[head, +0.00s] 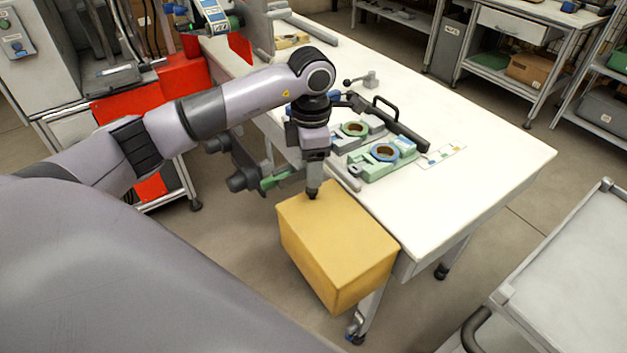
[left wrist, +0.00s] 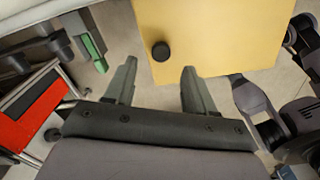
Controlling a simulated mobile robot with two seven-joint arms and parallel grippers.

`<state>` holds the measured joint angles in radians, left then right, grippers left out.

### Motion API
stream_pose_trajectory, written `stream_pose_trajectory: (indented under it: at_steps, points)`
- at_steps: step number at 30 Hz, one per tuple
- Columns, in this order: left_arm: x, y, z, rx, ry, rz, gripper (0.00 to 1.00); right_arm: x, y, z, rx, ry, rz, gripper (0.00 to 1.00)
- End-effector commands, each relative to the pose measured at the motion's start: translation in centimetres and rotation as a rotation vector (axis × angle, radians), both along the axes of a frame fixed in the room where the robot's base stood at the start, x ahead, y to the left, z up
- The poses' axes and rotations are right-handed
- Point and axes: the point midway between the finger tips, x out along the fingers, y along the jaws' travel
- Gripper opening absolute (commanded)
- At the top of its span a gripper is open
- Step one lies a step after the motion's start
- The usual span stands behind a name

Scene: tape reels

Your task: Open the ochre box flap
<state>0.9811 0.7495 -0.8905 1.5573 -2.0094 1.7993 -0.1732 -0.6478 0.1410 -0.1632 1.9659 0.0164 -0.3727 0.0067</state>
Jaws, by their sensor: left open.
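The ochre box (head: 335,285) hangs at the near side of the white table. Its top flap (head: 345,225) looks closed and flat; it also fills the upper part of the left wrist view (left wrist: 225,35). A round black knob (left wrist: 161,51) stands on the flap near its edge. My left gripper (head: 312,192) points down at the flap's far left corner. In the left wrist view its two fingers (left wrist: 159,70) are spread apart, with the knob just beyond and between their tips. I cannot tell whether they touch the knob. My right gripper is not in view.
Two tape reels (head: 386,152) (head: 354,129) sit on green and grey fixtures on the table (head: 470,190), beside a black handle bar (head: 400,125). A grey cart (head: 570,280) stands at the right. A green-tipped part (head: 272,182) sticks out left of the box. The table's right end is clear.

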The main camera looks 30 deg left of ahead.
Motion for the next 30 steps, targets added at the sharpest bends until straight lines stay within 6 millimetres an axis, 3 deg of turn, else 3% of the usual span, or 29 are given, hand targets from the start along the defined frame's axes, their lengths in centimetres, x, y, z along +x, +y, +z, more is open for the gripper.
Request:
stream_pose_trajectory:
  at_steps: [9,19,20,24,25,30]
  points:
    - [0.0,-0.1,-4.3,-0.004,0.002,0.000,0.55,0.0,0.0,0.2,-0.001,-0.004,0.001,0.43]
    - [0.0,-0.1,-4.9,-0.005,-0.001,-0.001,0.55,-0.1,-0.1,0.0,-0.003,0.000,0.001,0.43]
    - [0.0,-0.1,-4.9,-0.005,-0.001,-0.001,0.51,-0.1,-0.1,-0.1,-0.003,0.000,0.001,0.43]
    - [0.0,-0.1,-4.9,-0.006,-0.001,-0.001,0.06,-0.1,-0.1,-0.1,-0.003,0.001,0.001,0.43]
    - [0.0,-0.1,-4.9,-0.006,-0.001,-0.001,0.00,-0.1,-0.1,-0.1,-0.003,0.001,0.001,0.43]
    - [0.0,-0.1,-4.8,-0.004,-0.001,-0.001,0.00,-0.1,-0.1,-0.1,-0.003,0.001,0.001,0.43]
